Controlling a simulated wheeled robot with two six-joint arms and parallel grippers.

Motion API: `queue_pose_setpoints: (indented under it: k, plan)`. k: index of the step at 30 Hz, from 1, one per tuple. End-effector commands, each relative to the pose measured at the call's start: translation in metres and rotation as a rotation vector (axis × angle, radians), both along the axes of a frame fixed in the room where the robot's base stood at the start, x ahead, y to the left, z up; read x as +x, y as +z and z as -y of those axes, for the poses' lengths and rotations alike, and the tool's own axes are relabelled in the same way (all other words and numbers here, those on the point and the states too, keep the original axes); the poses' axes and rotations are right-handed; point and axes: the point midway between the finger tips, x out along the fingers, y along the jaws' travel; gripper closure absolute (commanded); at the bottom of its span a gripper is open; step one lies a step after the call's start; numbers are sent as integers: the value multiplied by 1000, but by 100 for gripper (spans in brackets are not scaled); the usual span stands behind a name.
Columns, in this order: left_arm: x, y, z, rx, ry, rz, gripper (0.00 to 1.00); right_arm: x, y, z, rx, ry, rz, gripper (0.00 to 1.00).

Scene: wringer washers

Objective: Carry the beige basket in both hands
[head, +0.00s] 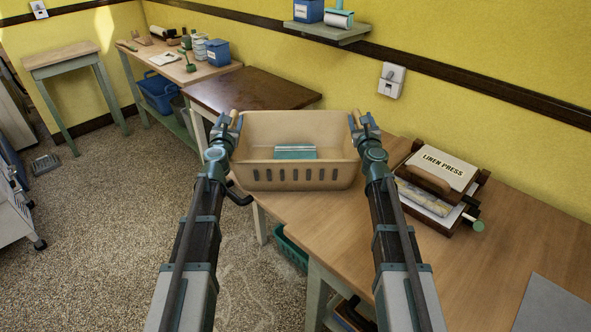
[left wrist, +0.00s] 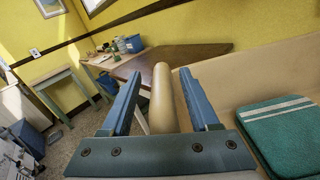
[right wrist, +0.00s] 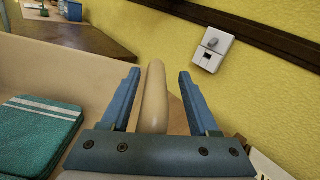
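The beige basket (head: 330,125) is upright in the middle of the head view, over the left end of the wooden table (head: 510,240). A folded teal cloth with pale stripes (head: 295,152) lies in it. My left gripper (head: 229,120) is at its left end, with a beige handle bar (left wrist: 162,95) between its spread fingers. My right gripper (head: 362,121) is at its right end, with the other handle bar (right wrist: 153,95) between its spread fingers. Gaps show beside both bars, so both grippers are open. Contact under the basket is hidden.
A linen press (head: 445,170) stands on the table right of the basket. A dark brown table (head: 250,90) is behind to the left. A wall shelf (head: 327,34) hangs above. A green bin (head: 290,250) is below the table. Open floor (head: 130,230) lies left.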

Motion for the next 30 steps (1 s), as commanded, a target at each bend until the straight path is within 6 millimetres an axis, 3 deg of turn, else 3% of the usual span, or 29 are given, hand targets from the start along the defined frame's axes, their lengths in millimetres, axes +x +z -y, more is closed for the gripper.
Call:
queue_pose_setpoints:
  k: [14, 20, 30]
  plan:
    - [-11, 0, 2, -2, -4, 0, 38, 0, 0, -2, 2, 4, 0, 38]
    - [-40, 0, 2, -2, -3, -1, 38, 0, 0, -3, 2, 5, 0, 38]
    - [-108, 0, 2, -1, -2, 0, 38, 0, 0, -3, 2, 5, 0, 38]
